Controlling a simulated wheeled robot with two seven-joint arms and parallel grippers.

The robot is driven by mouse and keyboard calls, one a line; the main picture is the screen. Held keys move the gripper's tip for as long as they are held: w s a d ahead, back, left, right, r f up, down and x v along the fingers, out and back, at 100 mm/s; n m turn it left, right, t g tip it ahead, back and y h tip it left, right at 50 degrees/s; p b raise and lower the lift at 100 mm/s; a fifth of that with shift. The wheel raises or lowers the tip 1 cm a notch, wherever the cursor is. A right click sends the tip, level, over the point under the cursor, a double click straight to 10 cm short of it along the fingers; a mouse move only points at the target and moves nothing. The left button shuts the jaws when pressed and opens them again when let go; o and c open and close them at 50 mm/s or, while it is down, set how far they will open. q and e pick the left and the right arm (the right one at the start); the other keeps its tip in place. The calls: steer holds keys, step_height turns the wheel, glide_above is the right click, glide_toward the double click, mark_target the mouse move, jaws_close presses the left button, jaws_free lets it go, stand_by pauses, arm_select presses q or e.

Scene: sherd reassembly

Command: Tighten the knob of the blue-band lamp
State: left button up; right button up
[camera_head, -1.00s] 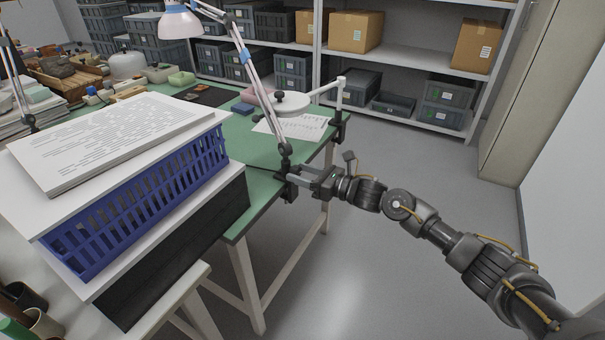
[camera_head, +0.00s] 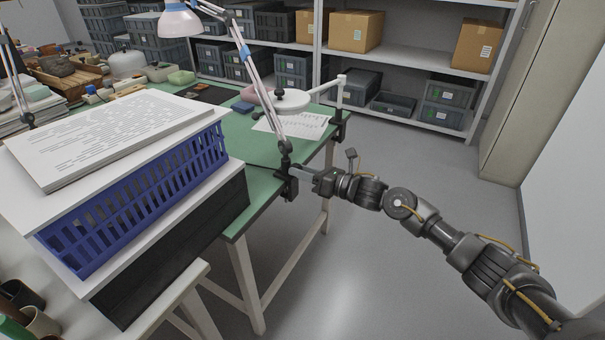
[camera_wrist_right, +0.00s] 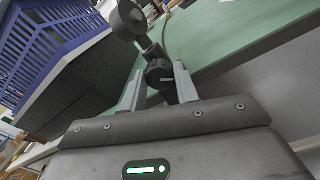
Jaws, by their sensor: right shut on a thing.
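The blue-band lamp (camera_head: 240,47) is clamped at the right edge of the green table, with a white shade and pale blue bands on its arm. Its black knob (camera_wrist_right: 159,73) shows in the right wrist view, round with a small white mark, low on the lamp's base. My right gripper (camera_head: 293,169) reaches in from the right at the table edge. It is shut on the knob, with one finger on each side in the wrist view (camera_wrist_right: 160,86). In the head view the gripper and clamp hide the knob. My left gripper is out of view.
A blue basket (camera_head: 140,200) stands left of the lamp, with papers (camera_head: 115,135) on a white board above it. A white round-headed device (camera_head: 288,99) is clamped farther back on the table edge. The floor (camera_head: 400,260) right of the table is clear.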

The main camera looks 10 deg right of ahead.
steer(key=o, duration=1)
steer(key=shift+c, duration=0.2)
steer(key=v, duration=1)
steer(key=shift+s+d, duration=0.3)
